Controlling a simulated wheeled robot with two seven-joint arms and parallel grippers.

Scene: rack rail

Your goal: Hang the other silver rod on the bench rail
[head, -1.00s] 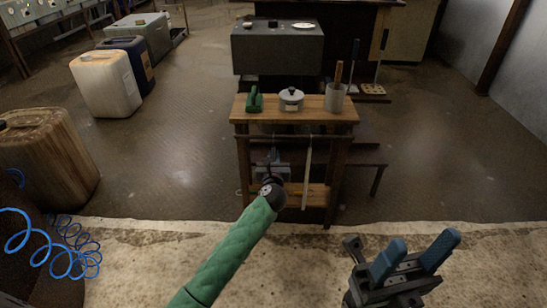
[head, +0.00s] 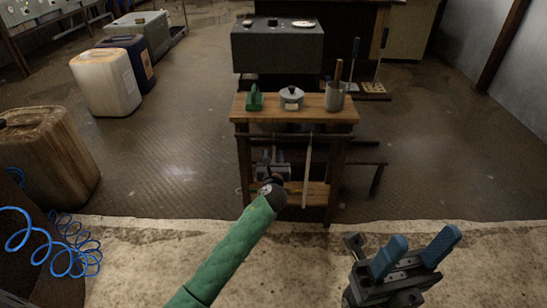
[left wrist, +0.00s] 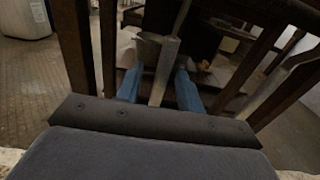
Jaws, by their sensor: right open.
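One silver rod (head: 307,170) hangs upright from the dark rail (head: 290,136) under the front of the wooden bench (head: 295,108). My left gripper (head: 271,170) is in front of the bench, below the rail and left of the hanging rod. In the left wrist view, another silver rod (left wrist: 166,72) stands between the blue fingers of my left gripper (left wrist: 158,80), which appear shut on it. Its upper end is hard to make out, and I cannot tell whether it touches the rail. My right gripper (head: 408,262) is open and empty at the lower right.
The bench top holds a green object (head: 255,98), a round pot (head: 291,97) and a grey cup (head: 335,97) with a handle in it. A dark grey box (head: 277,48) stands behind. Jerrycans (head: 105,82) stand on the left. Floor right of the bench is mostly clear.

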